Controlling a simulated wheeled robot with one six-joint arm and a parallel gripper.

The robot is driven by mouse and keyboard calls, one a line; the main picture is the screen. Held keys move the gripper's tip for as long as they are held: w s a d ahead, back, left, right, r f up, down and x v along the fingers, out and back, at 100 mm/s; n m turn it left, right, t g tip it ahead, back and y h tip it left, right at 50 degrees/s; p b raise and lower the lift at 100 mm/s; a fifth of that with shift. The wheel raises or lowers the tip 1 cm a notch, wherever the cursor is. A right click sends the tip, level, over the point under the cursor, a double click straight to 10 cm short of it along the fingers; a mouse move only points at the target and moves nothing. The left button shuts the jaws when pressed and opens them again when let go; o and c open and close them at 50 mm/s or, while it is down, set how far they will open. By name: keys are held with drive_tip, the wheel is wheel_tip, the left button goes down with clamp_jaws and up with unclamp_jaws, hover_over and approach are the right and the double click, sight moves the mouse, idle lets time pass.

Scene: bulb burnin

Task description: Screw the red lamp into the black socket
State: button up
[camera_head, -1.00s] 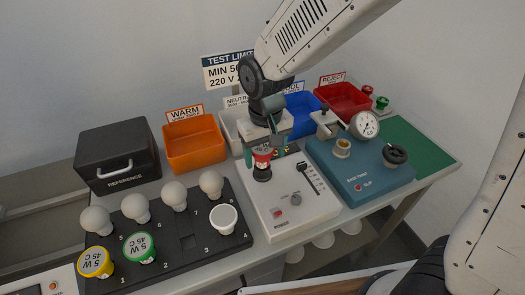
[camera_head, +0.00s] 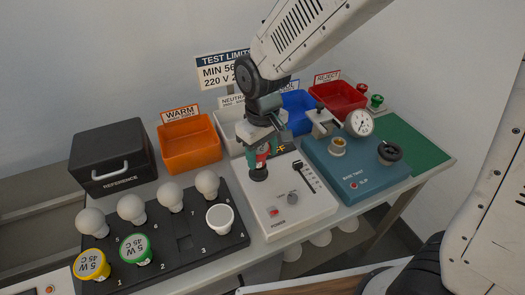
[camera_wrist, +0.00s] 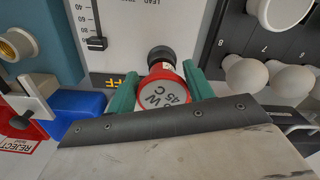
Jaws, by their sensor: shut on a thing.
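The red lamp (camera_wrist: 163,90) is between the two green fingers of my gripper (camera_wrist: 160,88), which is shut on it. In the wrist view its red rim and its white face with grey print point toward the camera. The black socket (camera_wrist: 161,54) is just beyond the lamp's base, in line with it. In the head view the black socket (camera_head: 258,174) stands on the white tester, directly below the red lamp (camera_head: 262,154), which is partly hidden by my gripper (camera_head: 262,158). I cannot tell how far the lamp's base is inside the socket.
The white tester (camera_head: 310,211) has a slider and a power switch. A black tray (camera_head: 190,262) with several lamps lies to its left, a blue-green gauge unit (camera_head: 355,172) to its right. Orange (camera_head: 190,147), blue and red (camera_head: 338,98) bins stand behind.

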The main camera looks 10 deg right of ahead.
drive_tip(key=m, duration=0.5)
drive_tip(key=shift+w+a+m, duration=0.15)
drive_tip(key=shift+a+m, duration=0.25)
drive_tip(key=m, duration=0.5)
drive_tip(key=shift+w+a+m, duration=0.2)
drive_tip(key=shift+a+m, duration=0.1)
drive_tip(key=shift+m, duration=0.1)
drive_tip(key=m, duration=0.6)
drive_tip(key=shift+w+a, duration=0.2)
drive_tip(key=shift+a, duration=0.15)
drive_tip(key=m, duration=0.4)
drive_tip(key=shift+a+m, duration=0.3)
drive_tip(key=shift+m, duration=0.1)
drive_tip(key=o, duration=0.9)
drive_tip(key=shift+c, duration=0.2)
